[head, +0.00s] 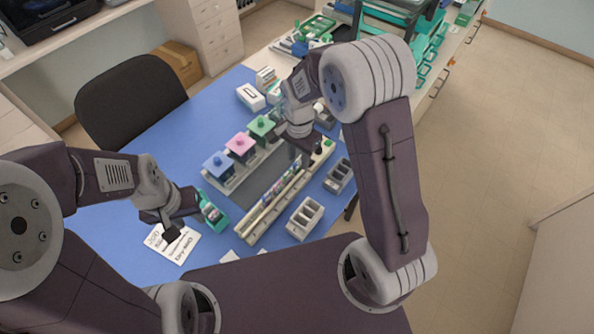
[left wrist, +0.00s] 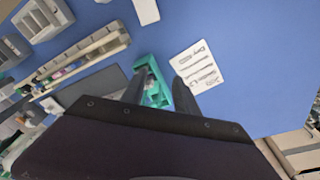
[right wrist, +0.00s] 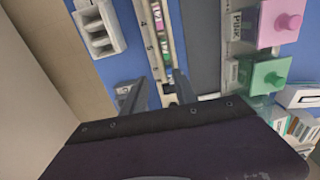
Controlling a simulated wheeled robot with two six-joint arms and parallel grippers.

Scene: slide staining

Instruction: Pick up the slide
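I cannot make out a single slide for certain. A teal holder (head: 213,214) stands on the blue mat, with small contents too blurred to name. It also shows between my left fingers in the left wrist view (left wrist: 153,82). My left gripper (head: 172,233) is open and empty, above a printed white card (head: 182,246) beside the holder. My right gripper (right wrist: 160,92) is open, with its fingers apart over the long pale numbered rack (right wrist: 152,40). Small pieces on this rack show between the fingers. In the head view my right gripper (head: 306,157) is partly hidden by its arm.
Blue (head: 218,165), pink (head: 241,148) and green (head: 262,128) lidded jars stand in a row behind the long rack. Grey slotted boxes (head: 304,219) stand right of it. The mat's left part is clear. Trays and teal racks crowd the back.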

